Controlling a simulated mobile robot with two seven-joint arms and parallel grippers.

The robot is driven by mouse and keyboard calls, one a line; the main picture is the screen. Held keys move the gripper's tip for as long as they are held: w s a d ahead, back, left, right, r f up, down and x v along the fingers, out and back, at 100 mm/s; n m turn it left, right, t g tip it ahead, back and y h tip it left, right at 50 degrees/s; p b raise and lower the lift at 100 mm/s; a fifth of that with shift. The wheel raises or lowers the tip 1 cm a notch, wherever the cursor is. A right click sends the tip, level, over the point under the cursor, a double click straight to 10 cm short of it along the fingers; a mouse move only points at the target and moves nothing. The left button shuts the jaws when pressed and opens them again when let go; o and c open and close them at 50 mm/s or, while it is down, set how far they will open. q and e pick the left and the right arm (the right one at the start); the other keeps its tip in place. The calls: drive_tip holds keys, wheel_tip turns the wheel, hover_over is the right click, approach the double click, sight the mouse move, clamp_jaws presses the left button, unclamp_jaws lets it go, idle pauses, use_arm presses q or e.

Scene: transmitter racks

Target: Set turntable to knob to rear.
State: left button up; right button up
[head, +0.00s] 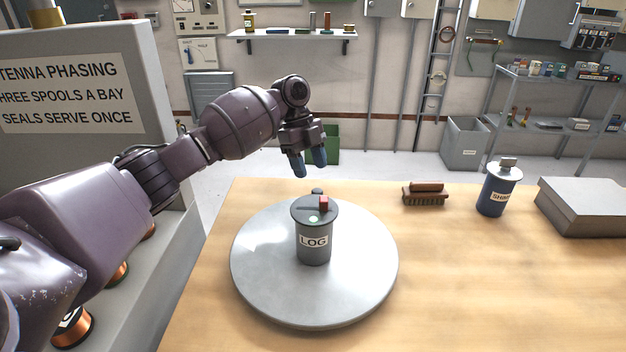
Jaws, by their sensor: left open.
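The turntable (260,275) is a round grey disc on the wooden table. My right gripper is out of view.
A grey cabinet (80,85) with a sign stands at the left. The table's right front is clear.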

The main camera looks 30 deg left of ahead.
use_arm(q)
drive_tip(key=shift+v, duration=2.5)
